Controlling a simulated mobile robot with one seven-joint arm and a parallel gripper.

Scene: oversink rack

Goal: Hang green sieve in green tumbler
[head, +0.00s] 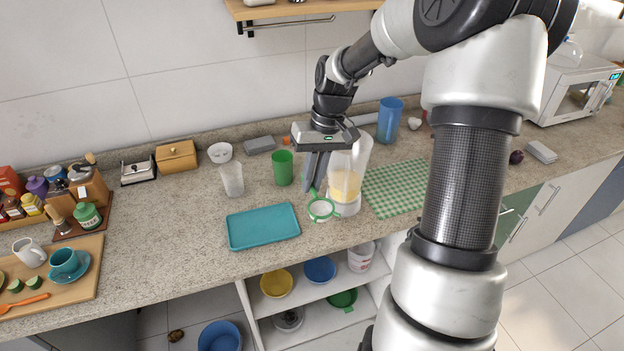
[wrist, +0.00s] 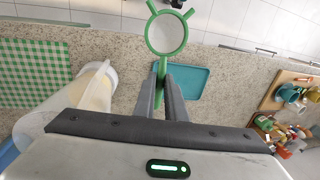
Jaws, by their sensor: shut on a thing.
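The green sieve (head: 321,209) has a round green rim with a pale mesh. My gripper (head: 315,185) is shut on its handle and holds it above the counter's front part. In the wrist view the sieve's ring (wrist: 167,34) points away from my fingers (wrist: 164,85), with the handle between them. The green tumbler (head: 283,168) stands upright on the counter, to the left of and behind my gripper in the head view. I cannot make it out in the wrist view.
A clear pitcher with yellow contents (head: 346,180) stands close right of my gripper. A teal tray (head: 262,227) lies left of the sieve. A whitish cup (head: 232,179) stands left of the green tumbler. A blue tumbler (head: 389,119) and green checked cloth (head: 398,187) are to the right.

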